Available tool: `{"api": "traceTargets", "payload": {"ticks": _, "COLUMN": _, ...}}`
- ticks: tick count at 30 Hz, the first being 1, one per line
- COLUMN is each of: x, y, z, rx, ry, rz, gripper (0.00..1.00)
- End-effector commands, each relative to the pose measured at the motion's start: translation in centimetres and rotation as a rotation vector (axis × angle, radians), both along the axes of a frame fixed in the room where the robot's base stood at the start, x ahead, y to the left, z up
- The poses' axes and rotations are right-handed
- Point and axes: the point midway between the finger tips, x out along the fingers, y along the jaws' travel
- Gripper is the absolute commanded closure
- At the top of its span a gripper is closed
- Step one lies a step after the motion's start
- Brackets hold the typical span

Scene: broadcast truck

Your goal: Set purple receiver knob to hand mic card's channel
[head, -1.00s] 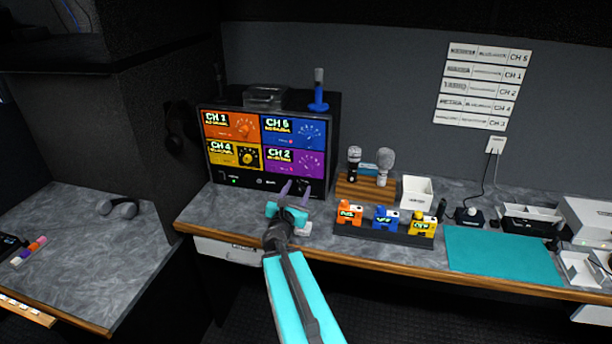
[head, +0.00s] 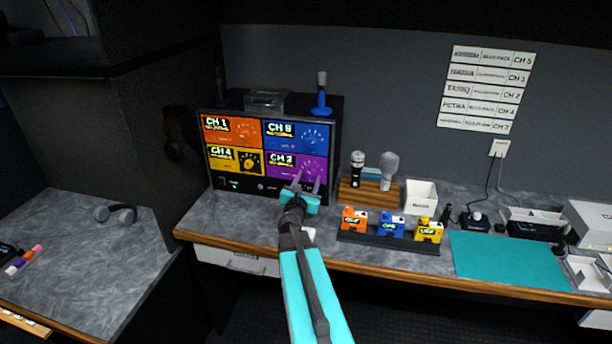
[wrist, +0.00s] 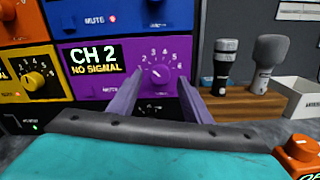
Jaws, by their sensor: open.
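The purple receiver panel (head: 287,160) is at the lower right of the receiver rack. In the wrist view its display (wrist: 92,62) reads CH 2, NO SIGNAL. Its purple knob (wrist: 158,73) has a numbered scale around it; I cannot tell its pointer's setting surely. My gripper (head: 308,179) is open and empty in front of this panel. In the wrist view its fingers (wrist: 163,80) reach toward the knob, one on either side and slightly below; contact is not evident. White cards (head: 486,88) with channel numbers hang on the back wall; their small text is unreadable.
Orange, blue and yellow panels surround the purple one; the yellow knob (wrist: 33,81) is well left. Two microphones stand in a wooden rack (head: 352,194) to the right, beside a white box (head: 421,196). Several coloured packs stand in a dark tray (head: 372,241) in front.

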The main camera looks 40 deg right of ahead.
Motion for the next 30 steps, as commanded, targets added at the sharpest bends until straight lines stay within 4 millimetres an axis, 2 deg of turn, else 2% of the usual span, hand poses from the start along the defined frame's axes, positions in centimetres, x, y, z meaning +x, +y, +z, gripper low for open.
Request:
{"api": "traceTargets", "payload": {"ticks": 7, "x": 0.4, "y": -1.6, "z": 0.0, "rx": -0.001, "ry": 0.001, "rz": 0.0, "gripper": 0.55}}
{"api": "traceTargets", "payload": {"ticks": 18, "x": 0.6, "y": -1.6, "z": 0.0, "rx": 0.0, "ry": 0.0, "rz": 0.003, "gripper": 0.55}}
{"api": "traceTargets", "payload": {"ticks": 26, "x": 0.6, "y": -1.5, "z": 0.0, "rx": 0.0, "ry": 0.0, "rz": 0.004, "gripper": 0.96}}
{"api": "traceTargets", "payload": {"ticks": 30, "x": 0.9, "y": -1.3, "z": 0.0, "rx": 0.001, "ry": -0.001, "rz": 0.008, "gripper": 0.96}}
